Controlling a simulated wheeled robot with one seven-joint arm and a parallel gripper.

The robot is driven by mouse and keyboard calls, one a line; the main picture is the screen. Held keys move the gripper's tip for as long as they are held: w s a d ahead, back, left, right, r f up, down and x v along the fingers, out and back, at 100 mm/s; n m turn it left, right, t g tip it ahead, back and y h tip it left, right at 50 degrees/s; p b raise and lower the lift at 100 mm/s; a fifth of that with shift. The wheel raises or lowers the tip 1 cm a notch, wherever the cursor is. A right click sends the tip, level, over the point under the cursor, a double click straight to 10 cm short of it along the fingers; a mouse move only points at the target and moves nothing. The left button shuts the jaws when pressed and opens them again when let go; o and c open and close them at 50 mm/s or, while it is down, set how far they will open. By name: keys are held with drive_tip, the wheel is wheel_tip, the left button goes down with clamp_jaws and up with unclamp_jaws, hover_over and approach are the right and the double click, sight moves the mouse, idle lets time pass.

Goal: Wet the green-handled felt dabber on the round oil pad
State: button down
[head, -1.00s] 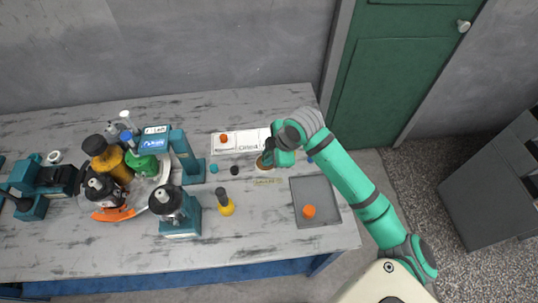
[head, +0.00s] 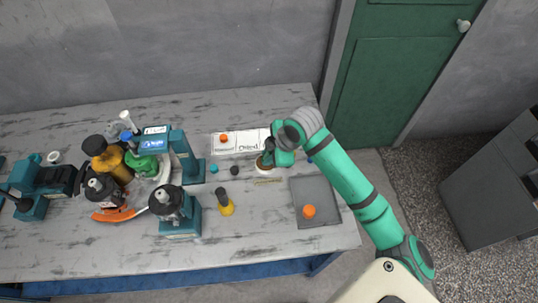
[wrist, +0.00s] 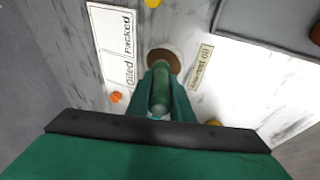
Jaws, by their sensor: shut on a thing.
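My gripper (head: 268,157) is pointed down at the table and shut on the green-handled dabber. In the wrist view the green handle (wrist: 160,90) stands between the two fingers. In the head view the pad (head: 262,167) shows partly, right under the gripper. The dabber's felt end is hidden, so I cannot tell whether it touches the pad.
A white labelled card (head: 229,149) with an orange piece (head: 224,138) lies behind. A grey tray (head: 318,190) holding an orange piece (head: 309,211) is to the right. A yellow bottle (head: 226,207) stands in front left. Teal stands and bottles crowd the left.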

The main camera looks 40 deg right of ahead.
drive_tip(key=shift+a+f, duration=0.1)
drive_tip(key=shift+w+r, duration=0.1)
drive_tip(key=shift+r, duration=3.45)
